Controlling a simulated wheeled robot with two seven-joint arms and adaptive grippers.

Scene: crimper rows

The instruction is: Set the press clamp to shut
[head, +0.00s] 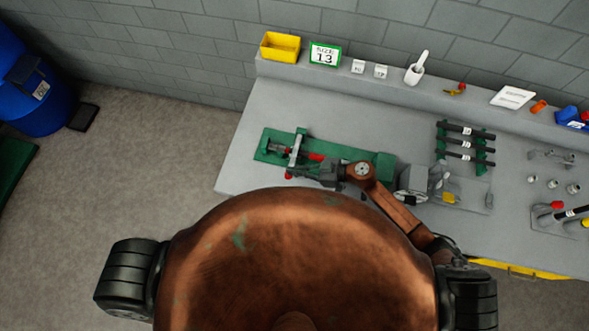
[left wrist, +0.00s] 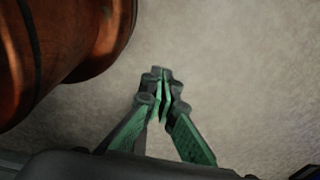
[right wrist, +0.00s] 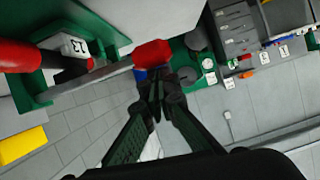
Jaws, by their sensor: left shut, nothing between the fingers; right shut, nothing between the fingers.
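The press clamp stands on a green base (head: 268,150) at the left of the grey bench. A grey metal lever (head: 296,150) crosses it and ends in a red knob (head: 289,176); the red knob also shows in the right wrist view (right wrist: 152,53). A red part (head: 317,157) lies beside the lever. My right gripper (head: 296,172) is shut and empty, its tips close to the red knob (right wrist: 155,88); I cannot tell whether they touch. My arm hides part of the clamp. My left gripper (left wrist: 162,92) is shut and empty above bare floor, outside the head view.
A yellow bin (head: 280,46), a size sign (head: 325,54) and a mortar (head: 415,72) stand on the back ledge. A rack of black-handled tools (head: 465,143) and small fittings lie to the right. A blue barrel (head: 35,85) stands far left.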

